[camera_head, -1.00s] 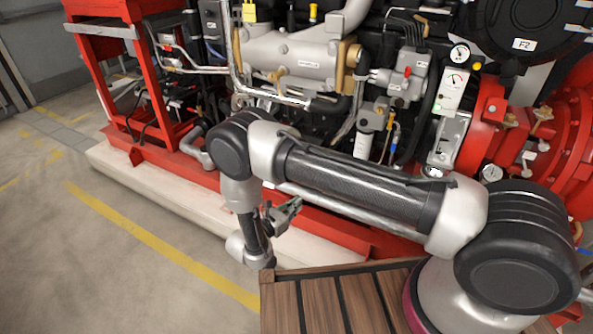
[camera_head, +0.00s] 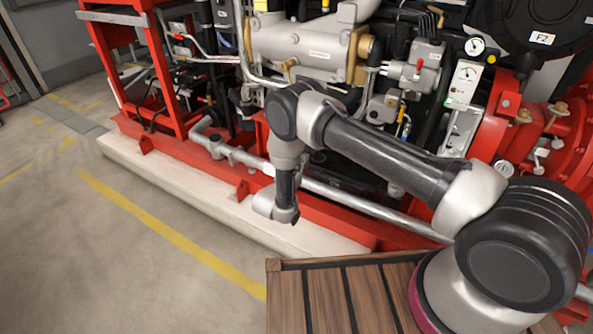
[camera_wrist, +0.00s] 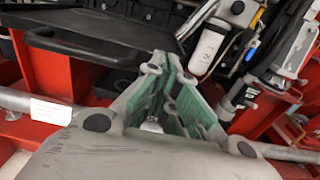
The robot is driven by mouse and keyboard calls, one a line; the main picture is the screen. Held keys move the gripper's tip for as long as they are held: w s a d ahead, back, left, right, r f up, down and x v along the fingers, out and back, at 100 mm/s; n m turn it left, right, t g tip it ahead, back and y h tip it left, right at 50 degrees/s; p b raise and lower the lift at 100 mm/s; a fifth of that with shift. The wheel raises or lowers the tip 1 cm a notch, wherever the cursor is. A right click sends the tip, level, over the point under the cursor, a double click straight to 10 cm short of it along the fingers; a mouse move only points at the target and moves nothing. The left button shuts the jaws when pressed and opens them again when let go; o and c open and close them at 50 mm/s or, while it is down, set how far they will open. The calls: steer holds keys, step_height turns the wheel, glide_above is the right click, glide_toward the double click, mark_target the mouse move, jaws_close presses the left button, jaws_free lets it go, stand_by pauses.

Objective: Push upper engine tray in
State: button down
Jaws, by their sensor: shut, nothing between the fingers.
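In the wrist view, a flat black tray (camera_wrist: 100,27) with a raised rim fills the upper left, in front of the red frame. A black handle-like edge (camera_wrist: 65,47) runs below it. I cannot tell for certain whether this is the upper tray. My gripper (camera_wrist: 166,62) has its green-padded fingers shut and empty, pointing towards the engine. The fingertips are close to the tray's right front corner in the picture; whether they touch it is unclear.
A white cylindrical filter (camera_wrist: 207,48) and hoses stand right of the tray. A silver pipe (camera_head: 375,213) runs along the red base (camera_head: 235,185) of the engine. The wooden deck (camera_head: 330,295) lies below my arm. The floor (camera_head: 120,260) at left is clear.

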steer(key=shift+w+d, duration=0.35)
steer(key=shift+w, duration=0.2)
steer(key=x, duration=1.3)
steer(key=shift+w+d, duration=0.2)
steer(key=shift+w, duration=0.05)
steer(key=shift+w+d+r, duration=0.1)
steer(key=shift+w+d, duration=0.1)
steer(key=shift+w, duration=0.05)
